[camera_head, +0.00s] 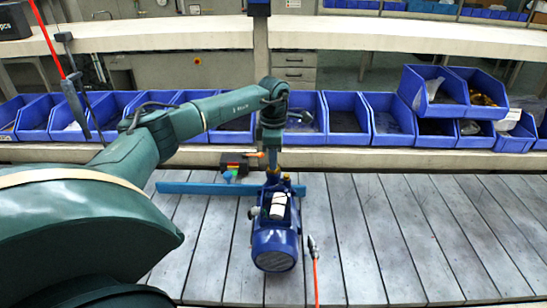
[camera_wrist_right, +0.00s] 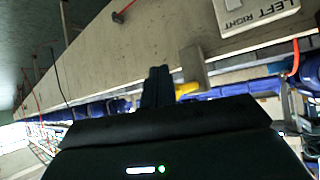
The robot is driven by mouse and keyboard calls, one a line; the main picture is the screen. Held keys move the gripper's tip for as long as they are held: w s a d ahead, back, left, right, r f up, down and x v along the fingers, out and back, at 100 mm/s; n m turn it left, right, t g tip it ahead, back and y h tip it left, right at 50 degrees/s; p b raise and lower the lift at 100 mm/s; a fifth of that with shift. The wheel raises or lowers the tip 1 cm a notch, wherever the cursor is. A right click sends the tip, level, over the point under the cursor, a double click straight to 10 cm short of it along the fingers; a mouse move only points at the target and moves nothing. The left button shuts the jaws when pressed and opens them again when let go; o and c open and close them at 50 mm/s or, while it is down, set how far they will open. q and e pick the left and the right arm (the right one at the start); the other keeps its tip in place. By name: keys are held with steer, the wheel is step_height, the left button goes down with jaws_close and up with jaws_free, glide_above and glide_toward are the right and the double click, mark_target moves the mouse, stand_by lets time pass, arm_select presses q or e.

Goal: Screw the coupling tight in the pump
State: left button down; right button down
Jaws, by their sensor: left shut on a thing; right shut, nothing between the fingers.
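The blue pump (camera_head: 275,248) stands on the slatted table in the head view, its ribbed motor end toward me. My left gripper (camera_head: 272,160) is at the far end of the pump, pointing down, and is shut on the coupling. The coupling (camera_head: 272,172) shows only as a small brass-coloured bit below the fingers; the gripper hides most of it. I cannot tell how deep it sits in the pump. My right gripper (camera_wrist_right: 158,78) shows in the right wrist view, its dark fingers shut and empty, away from the pump.
A blue bar (camera_head: 205,188) lies behind the pump, with a small dark and red object (camera_head: 235,162) by it. A tool on a red hose (camera_head: 312,246) is right of the pump. Blue bins (camera_head: 392,118) line the back. The table's right side is clear.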

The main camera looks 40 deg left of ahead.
arm_select(q)
steer(key=m, duration=0.3)
steer(key=shift+m, duration=0.3)
steer(key=c, duration=1.4)
jaws_free()
steer(key=shift+o, duration=0.2)
steer(key=shift+n+p, duration=0.3)
steer(key=shift+n, duration=1.5)
steer(key=n, duration=0.3)
